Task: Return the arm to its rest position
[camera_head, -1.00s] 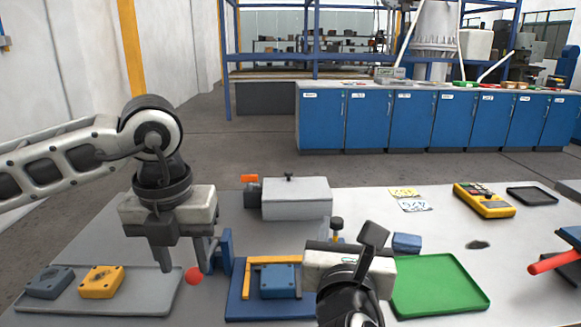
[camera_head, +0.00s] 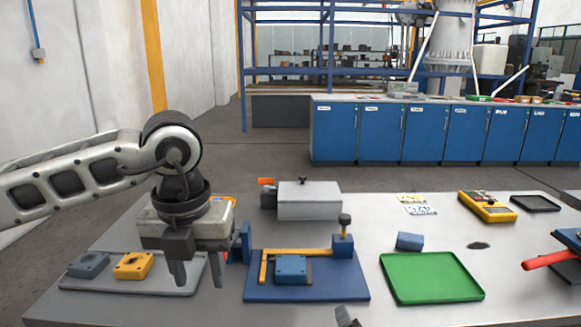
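My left gripper (camera_head: 197,272) points down over the right end of a grey tray (camera_head: 130,289), its two fingers apart with nothing between them. A grey block (camera_head: 88,265) and a yellow-orange block (camera_head: 133,265) lie on that tray, left of the fingers. Only a small dark tip of my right gripper (camera_head: 346,317) shows at the bottom edge; the rest is out of view, so its opening cannot be judged. A blue fixture plate (camera_head: 330,288) with a yellow bracket (camera_head: 263,267) and a blue block (camera_head: 291,269) stands right of the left gripper.
A green tray (camera_head: 431,278), a small blue block (camera_head: 409,241) and a grey box (camera_head: 309,202) are on the table. A yellow meter (camera_head: 486,207) and black tray (camera_head: 535,203) lie at the back right. A red handle (camera_head: 541,261) juts in at right.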

